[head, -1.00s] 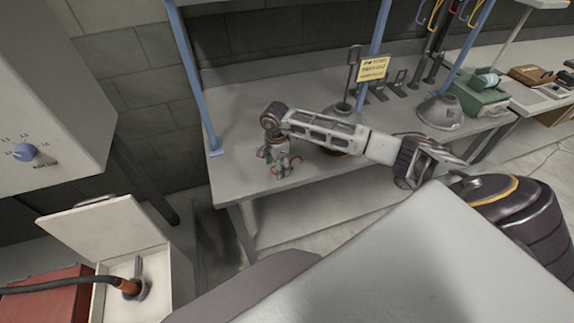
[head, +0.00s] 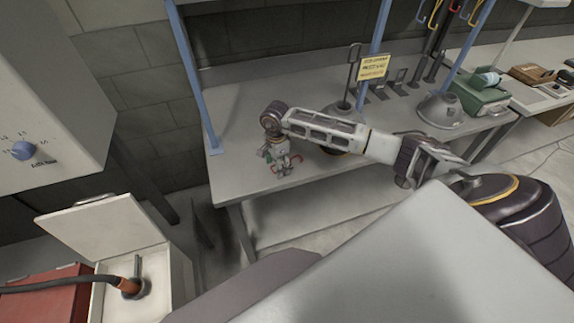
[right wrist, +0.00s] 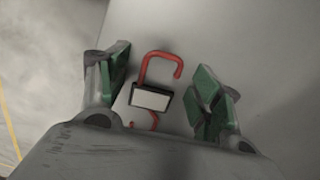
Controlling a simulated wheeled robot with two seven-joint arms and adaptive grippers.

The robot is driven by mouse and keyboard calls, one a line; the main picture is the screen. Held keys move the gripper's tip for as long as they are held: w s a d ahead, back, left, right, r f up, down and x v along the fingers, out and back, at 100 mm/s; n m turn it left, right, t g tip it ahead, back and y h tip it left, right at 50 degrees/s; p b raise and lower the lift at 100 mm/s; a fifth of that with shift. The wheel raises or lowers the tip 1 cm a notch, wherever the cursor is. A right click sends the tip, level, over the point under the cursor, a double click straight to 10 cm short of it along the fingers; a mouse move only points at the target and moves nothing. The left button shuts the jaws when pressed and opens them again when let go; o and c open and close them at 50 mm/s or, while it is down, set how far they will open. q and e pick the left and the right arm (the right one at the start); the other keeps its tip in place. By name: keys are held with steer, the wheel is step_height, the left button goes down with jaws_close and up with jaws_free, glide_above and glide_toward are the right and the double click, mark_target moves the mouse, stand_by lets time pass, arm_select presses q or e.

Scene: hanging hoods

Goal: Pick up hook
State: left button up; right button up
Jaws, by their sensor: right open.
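The red hook (right wrist: 144,72) lies on the grey tabletop, with a black-and-white block (right wrist: 151,100) at its middle and a second red curve showing below it. In the right wrist view it sits between the two green-padded fingers of my right gripper (right wrist: 163,68), with gaps on both sides. The lower part of the hook is partly hidden by the gripper body. In the head view my right gripper (head: 281,160) points down at the front left of the workbench (head: 235,182), and a bit of red shows beside its fingers. My left gripper is not in view.
A yellow sign (head: 373,66) and a grey hood (head: 440,109) stand farther back on the bench. A blue post (head: 196,85) rises left of my gripper. An open white box (head: 150,270) with a hose is at the lower left.

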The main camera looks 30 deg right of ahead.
steer(key=shift+f, duration=0.1)
stand_by(0.3)
steer(key=shift+s, duration=0.1)
steer(key=c, duration=1.2)
steer(key=shift+r+p, duration=0.25)
steer(key=shift+p, duration=0.1)
step_height(320, 180, up, 10)
steer(key=shift+r+b, duration=0.1)
steer(key=shift+b, duration=0.85)
steer(key=shift+w, duration=0.25)
